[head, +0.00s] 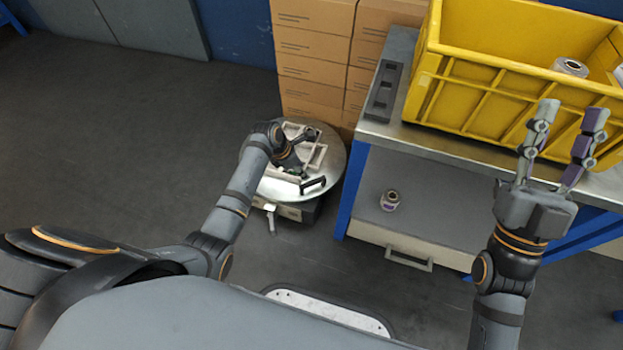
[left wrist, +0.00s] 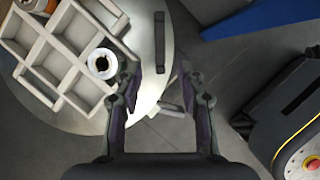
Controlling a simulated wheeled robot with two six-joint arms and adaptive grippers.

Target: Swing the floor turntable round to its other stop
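The floor turntable (head: 335,160) is a round pale metal disc on a low base beside the workbench. A light compartment tray (head: 318,157) sits on it. In the left wrist view the tray (left wrist: 72,42) holds a white roll (left wrist: 102,63) and an orange-brown one. A black bar handle (head: 313,185) stands near the disc's rim; it also shows in the left wrist view (left wrist: 160,42). My left gripper (left wrist: 159,75) is open and empty over the disc, with the handle ahead between its fingers; I cannot tell contact. My right gripper (head: 571,115) is open and empty before the yellow crate.
The workbench (head: 465,150) carries a yellow crate (head: 480,97) with rolls and a dark slotted block (head: 384,90). A roll (head: 390,200) lies on its lower shelf. Cardboard boxes (head: 312,60) stand behind the turntable. The floor (head: 120,130) to the left is clear.

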